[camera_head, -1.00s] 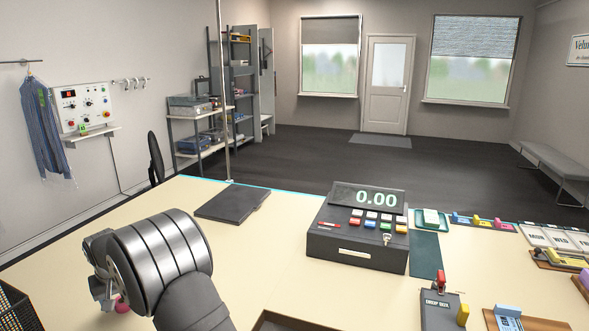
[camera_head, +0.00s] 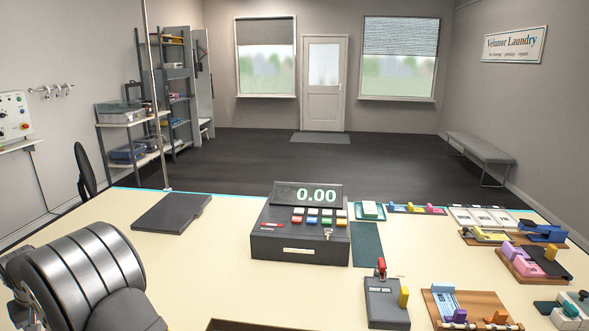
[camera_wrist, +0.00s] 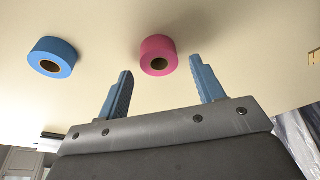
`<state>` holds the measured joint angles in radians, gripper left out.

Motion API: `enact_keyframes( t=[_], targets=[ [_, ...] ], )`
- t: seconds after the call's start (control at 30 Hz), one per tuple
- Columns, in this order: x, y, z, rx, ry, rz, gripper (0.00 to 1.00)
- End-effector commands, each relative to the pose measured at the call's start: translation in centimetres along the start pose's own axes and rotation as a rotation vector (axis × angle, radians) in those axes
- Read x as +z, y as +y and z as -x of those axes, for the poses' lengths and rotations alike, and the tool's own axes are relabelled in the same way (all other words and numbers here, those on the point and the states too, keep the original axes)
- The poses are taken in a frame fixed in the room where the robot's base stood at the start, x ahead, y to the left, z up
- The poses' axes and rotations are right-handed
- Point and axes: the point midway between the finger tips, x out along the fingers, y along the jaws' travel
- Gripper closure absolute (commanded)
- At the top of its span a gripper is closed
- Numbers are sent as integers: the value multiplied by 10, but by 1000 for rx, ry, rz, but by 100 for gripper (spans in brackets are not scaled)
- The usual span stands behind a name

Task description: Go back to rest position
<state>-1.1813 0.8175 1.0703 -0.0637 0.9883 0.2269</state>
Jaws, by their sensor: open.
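My gripper (camera_wrist: 161,90) shows in the wrist view with its two blue-grey fingers spread apart and nothing between them. A pink tape roll (camera_wrist: 158,53) lies on the cream table (camera_wrist: 105,25) beyond the fingertips, apart from them. A blue tape roll (camera_wrist: 52,57) lies to the left of the fingers. In the head view my arm is at the lower left over the table (camera_head: 205,275), and its thick wrist hides the fingers.
A till (camera_head: 300,230) stands mid-table, with a dark flat pad (camera_head: 172,212) to its left. A vertical pole (camera_head: 155,100) rises at the back left table edge.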

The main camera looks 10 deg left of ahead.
Motion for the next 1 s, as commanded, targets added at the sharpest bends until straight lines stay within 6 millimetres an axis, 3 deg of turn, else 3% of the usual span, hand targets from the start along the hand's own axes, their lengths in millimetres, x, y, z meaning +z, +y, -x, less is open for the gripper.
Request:
enact_keyframes(
  t=[0.1, 0.67, 1.0],
  targets=[
    [7, 0, -15, 0, -1, 0, 38],
    [5, 0, 104, -1, 4, 0, 38],
    [6, 0, 29, 1, -4, 0, 38]
  ],
)
